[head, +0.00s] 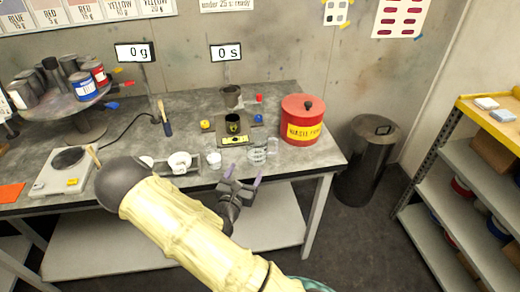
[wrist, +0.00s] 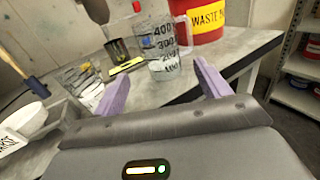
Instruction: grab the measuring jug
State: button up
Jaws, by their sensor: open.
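The measuring jug (head: 257,151) is clear, with dark graduation marks and a handle on its right. It stands upright on the grey table near the front edge, left of the red waste can. In the wrist view the jug (wrist: 158,45) is ahead of my gripper, with 400 and 300 readable on it. My gripper (head: 240,177) is open and empty, in front of the jug at the table's front edge. Its two purple fingers (wrist: 162,88) point toward the jug, which lies beyond the fingertips, apart from them.
The red waste can (head: 303,120) stands just right of the jug. A dark cup (head: 232,123) on a yellow-marked stand is behind it. A clear cup with pale contents (wrist: 85,85) is left of my fingers. White bowls (head: 179,162) and a scale (head: 62,171) are further left.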

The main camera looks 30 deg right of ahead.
aim_at(254, 154)
jog(key=p+x, duration=0.1)
jog(key=x, duration=0.7)
jog(key=shift+w+d, duration=0.25)
jog(key=shift+w, duration=0.05)
jog(key=shift+w+d+f, duration=0.1)
jog(key=shift+w+d, duration=0.05)
jog(key=shift+f+p+x, duration=0.2)
jog(key=shift+p+x, duration=0.3)
jog(key=shift+x, duration=0.8)
jog(key=shift+f+p+x, duration=0.15)
jog(key=shift+p+x, duration=0.3)
jog(key=shift+x, duration=0.85)
jog(key=shift+c, duration=0.2)
jog(key=c, duration=0.8)
jog(key=shift+o, duration=0.2)
jog(key=shift+r, duration=0.15)
notch_tip(254, 154, up, 10)
jog(key=b, duration=0.1)
